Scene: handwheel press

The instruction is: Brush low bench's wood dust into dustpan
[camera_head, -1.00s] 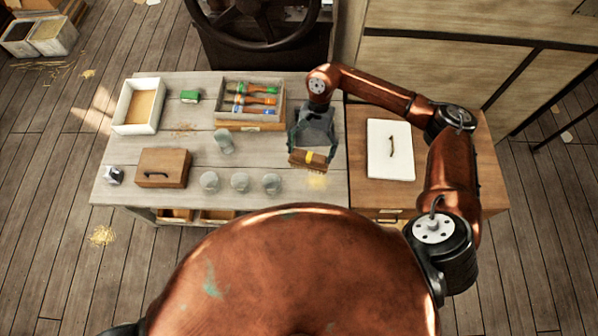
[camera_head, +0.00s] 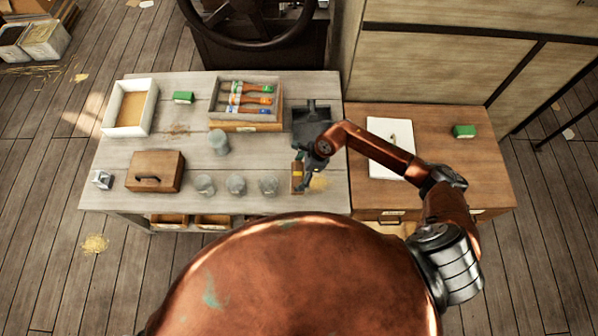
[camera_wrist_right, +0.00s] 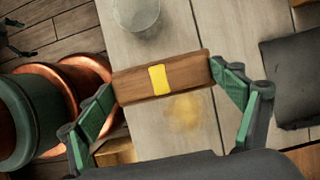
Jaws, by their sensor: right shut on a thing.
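My right gripper (camera_head: 303,168) is shut on a wooden brush (camera_head: 297,177) with a yellow band. The right wrist view shows the brush (camera_wrist_right: 185,75) spanning between the two green fingers. A patch of yellow wood dust (camera_head: 318,183) lies on the grey low bench (camera_head: 250,143), just right of the brush; it also shows in the wrist view (camera_wrist_right: 186,111). The black dustpan (camera_head: 312,125) lies beyond the dust near the bench's right end, apart from the brush. Its dark edge shows in the wrist view (camera_wrist_right: 292,75).
Several glass jars (camera_head: 237,186) stand left of the brush. A crate of brushes (camera_head: 232,126), a lidded wooden box (camera_head: 155,171), a white tray (camera_head: 107,119) and a green block (camera_head: 183,97) are also on the bench. A brown cabinet (camera_head: 470,170) adjoins at right.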

